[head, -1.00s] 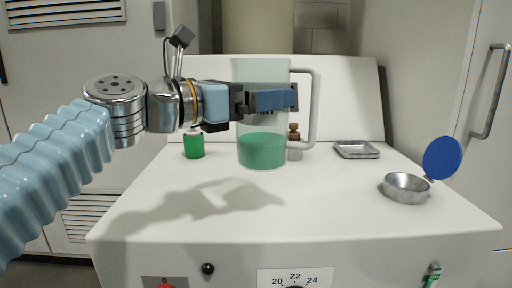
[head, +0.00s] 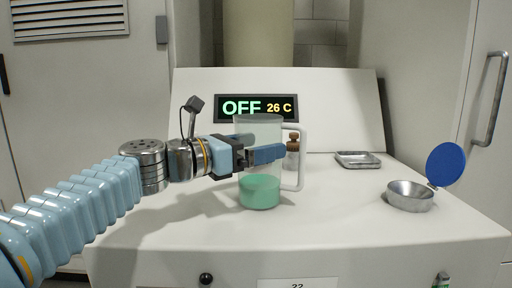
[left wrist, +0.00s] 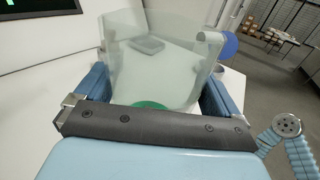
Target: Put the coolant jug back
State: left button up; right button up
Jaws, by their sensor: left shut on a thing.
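The coolant jug (head: 260,193) is clear with green liquid at the bottom and a white handle on its right. It stands upright over the middle of the white machine top; I cannot tell whether its base touches. My left gripper (head: 264,154) is shut around the upper part of the jug. The left wrist view shows the clear jug wall (left wrist: 160,70) between the two blue fingers, with some green liquid low down. My right gripper is not in view.
The white machine top (head: 330,225) has free room right of the jug. A brown-capped bottle (head: 292,145) stands behind the handle. Further right are a metal tray (head: 358,160) and a round metal dish (head: 408,197) with an open blue lid. A display (head: 257,108) reads OFF 26 C.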

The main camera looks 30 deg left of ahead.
pick_arm(q)
jog(key=shift+f, duration=0.15)
jog(key=o, duration=1.5)
jog(key=shift+r, duration=0.25)
jog(key=v, duration=1.2)
jog(key=shift+f+b, duration=0.1)
jog(key=shift+b, duration=0.2)
